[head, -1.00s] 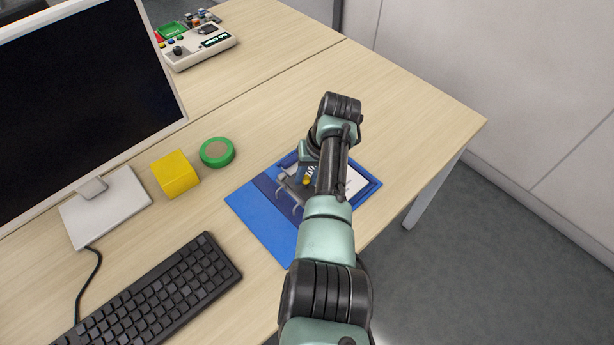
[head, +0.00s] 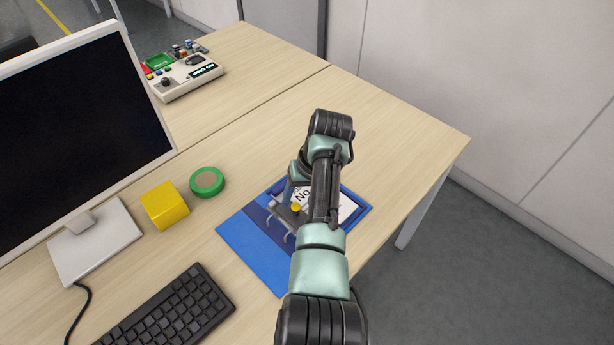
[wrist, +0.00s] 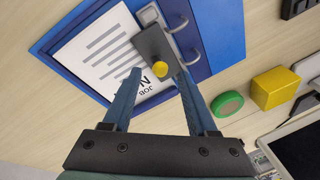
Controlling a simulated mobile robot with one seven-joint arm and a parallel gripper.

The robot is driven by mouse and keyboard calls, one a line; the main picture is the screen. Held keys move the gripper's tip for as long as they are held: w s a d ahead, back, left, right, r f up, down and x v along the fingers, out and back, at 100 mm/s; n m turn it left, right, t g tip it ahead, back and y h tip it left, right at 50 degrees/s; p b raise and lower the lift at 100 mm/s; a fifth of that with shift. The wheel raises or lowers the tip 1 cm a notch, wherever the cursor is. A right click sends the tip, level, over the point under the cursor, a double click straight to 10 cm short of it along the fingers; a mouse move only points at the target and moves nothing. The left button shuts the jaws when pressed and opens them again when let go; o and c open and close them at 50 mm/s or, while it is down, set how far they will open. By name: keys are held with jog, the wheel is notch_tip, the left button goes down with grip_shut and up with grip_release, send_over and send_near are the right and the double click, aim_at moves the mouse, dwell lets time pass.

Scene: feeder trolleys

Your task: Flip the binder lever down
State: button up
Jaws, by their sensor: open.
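The blue binder (head: 243,247) lies open on the desk, with a white printed sheet (wrist: 95,52) in it. Its metal rings (wrist: 149,15) and grey lever plate (wrist: 150,43) sit along the middle. The lever carries a round yellow knob (wrist: 160,69), which also shows in the head view (head: 295,207). My gripper (wrist: 159,73) is open, with its two blue fingers on either side of the knob in the wrist picture. I cannot tell whether a finger touches it. In the head view my arm hides part of the binder and most of the gripper.
A green tape roll (head: 207,181) and a yellow block (head: 164,205) stand left of the binder. A monitor (head: 80,110) and a keyboard (head: 166,308) are farther left. A control box (head: 185,80) is at the back. The desk beyond the binder is clear.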

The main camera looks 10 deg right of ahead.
jog(key=v, duration=1)
jog(key=shift+p, duration=0.3)
jog(key=w+r+t+h+p, duration=0.1)
jog(key=w+r+t, duration=0.3)
jog(key=r, duration=0.3)
jog(key=w+r+t+h+p, duration=0.1)
jog(key=w+r+t, duration=0.2)
jog(key=r, duration=0.5)
notch_tip(320, 180, up, 18)
jog(key=s+a+t+h+p, duration=0.1)
jog(key=a+t+h+p, duration=0.1)
jog(key=t, duration=0.6)
jog(key=s+a+r+t, duration=0.2)
jog(key=s+r+t, duration=0.1)
jog(key=s+r, duration=0.4)
jog(key=s+a+r+t+y+p, duration=0.1)
jog(key=s+r+t, duration=0.3)
jog(key=s+r, duration=0.4)
jog(key=s+a+r+t, duration=0.3)
jog(key=s+r, duration=0.4)
jog(key=r, duration=0.3)
jog(key=shift+s+r+t+y+p, duration=0.2)
jog(key=shift+r+t+y+p, duration=0.1)
jog(key=shift+r+t, duration=0.1)
